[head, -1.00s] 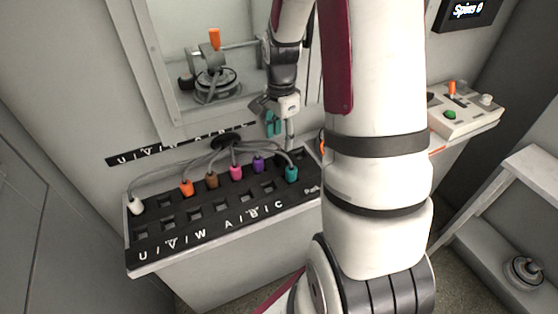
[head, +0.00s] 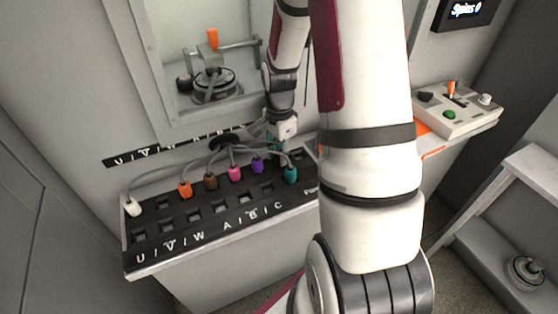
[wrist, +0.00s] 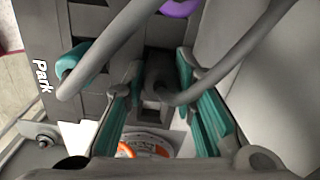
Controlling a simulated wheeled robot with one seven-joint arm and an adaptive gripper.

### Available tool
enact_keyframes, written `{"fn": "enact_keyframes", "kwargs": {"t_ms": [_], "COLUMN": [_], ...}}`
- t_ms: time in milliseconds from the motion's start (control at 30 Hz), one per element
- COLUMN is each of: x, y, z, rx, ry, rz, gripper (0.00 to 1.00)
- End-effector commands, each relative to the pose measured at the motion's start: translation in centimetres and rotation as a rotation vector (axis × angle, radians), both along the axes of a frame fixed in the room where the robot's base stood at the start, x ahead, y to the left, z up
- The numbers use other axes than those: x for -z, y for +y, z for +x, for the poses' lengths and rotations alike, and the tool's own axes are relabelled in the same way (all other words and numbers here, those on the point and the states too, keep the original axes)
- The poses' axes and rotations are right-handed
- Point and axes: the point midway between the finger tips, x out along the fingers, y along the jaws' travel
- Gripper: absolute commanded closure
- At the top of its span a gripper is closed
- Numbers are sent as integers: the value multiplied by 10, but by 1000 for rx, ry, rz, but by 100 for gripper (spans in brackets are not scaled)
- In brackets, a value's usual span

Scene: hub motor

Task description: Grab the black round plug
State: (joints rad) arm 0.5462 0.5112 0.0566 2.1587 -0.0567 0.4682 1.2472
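In the wrist view, my gripper (wrist: 158,88) is open, with its two teal-padded fingers well apart. A dark, blocky piece (wrist: 157,68) with a thick grey cable at it shows between the fingers; I cannot tell for certain that this is the black round plug. No grip on it is visible. In the head view, my gripper (head: 276,141) is low at the back right of the socket panel, and its fingertips are partly hidden by cables. A black round piece (head: 222,141) sits at the panel's back, where the cables come together.
The socket panel (head: 190,229) holds white (head: 133,208), orange (head: 185,189), brown (head: 210,182), pink (head: 234,173), purple (head: 257,165) and teal (head: 290,175) plugs. Grey cables cross near my fingers. A control box (head: 456,112) stands right. A motor (head: 213,84) sits in the wall recess.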

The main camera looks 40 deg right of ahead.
Motion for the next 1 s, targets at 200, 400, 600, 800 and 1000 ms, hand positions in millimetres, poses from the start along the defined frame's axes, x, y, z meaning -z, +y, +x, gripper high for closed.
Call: {"fn": "enact_keyframes", "kwargs": {"t_ms": [200, 400, 600, 800, 1000], "x": [0, -4, -33, -72, -95], "y": [0, 0, -1, -1, 0], "z": [0, 0, 1, 1, 1], "rx": [0, 0, 0, 1, 0], "ry": [0, -1, -6, -5, -2], "rz": [0, -1, -4, -4, -1], "gripper": [100, 100, 100, 100, 100]}}
